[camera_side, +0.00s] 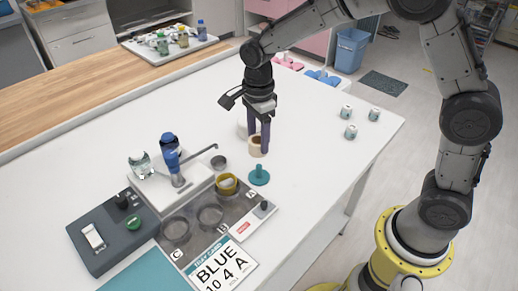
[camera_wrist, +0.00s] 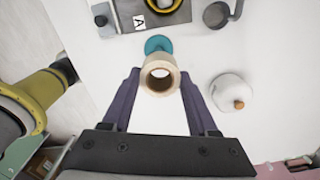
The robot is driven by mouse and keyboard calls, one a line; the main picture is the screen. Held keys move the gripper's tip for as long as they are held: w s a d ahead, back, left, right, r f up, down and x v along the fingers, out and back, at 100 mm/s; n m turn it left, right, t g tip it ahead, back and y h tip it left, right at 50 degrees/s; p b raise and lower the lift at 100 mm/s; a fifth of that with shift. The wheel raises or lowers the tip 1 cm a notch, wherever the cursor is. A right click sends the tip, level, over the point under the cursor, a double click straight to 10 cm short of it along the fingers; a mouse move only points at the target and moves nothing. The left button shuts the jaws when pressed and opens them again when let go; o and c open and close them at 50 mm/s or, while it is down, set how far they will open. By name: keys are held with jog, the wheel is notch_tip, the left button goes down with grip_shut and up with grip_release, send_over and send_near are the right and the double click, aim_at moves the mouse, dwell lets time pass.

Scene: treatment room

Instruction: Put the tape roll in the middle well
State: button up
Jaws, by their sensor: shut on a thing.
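The tape roll (camera_side: 256,147) is a cream ring with a brown inner core. It is between the fingers of my gripper (camera_side: 259,148), which is shut on it, over the white table. In the wrist view the tape roll (camera_wrist: 160,76) sits between the dark purple fingertips (camera_wrist: 160,80), its hole facing the camera. The grey tray (camera_side: 195,243) has a row of wells. The middle well (camera_side: 210,217) looks empty, between another empty-looking well (camera_side: 177,229) and a well with a yellow ring (camera_side: 227,184) holding a pale item. My gripper is apart from the tray, beyond its far end.
A teal disc with a post (camera_side: 259,176) stands between the tape roll and tray. A white lidded pot (camera_wrist: 231,92) is beside my gripper.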

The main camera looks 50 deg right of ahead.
jog(key=a+f+n, duration=0.3)
jog(key=a+n, duration=0.2)
jog(key=a, duration=1.3)
jog(key=shift+s+d+f, duration=0.1)
jog(key=shift+s+f, duration=0.1)
jog(key=shift+f, duration=1.1)
jog(key=shift+s+d+f, duration=0.1)
jog(key=shift+s+f, duration=0.05)
jog(key=shift+f, duration=1.15)
jog(key=shift+f, duration=0.6)
jog(key=o, duration=1.1)
jog(key=shift+c, duration=0.2)
notch_tip(320, 180, up, 11)
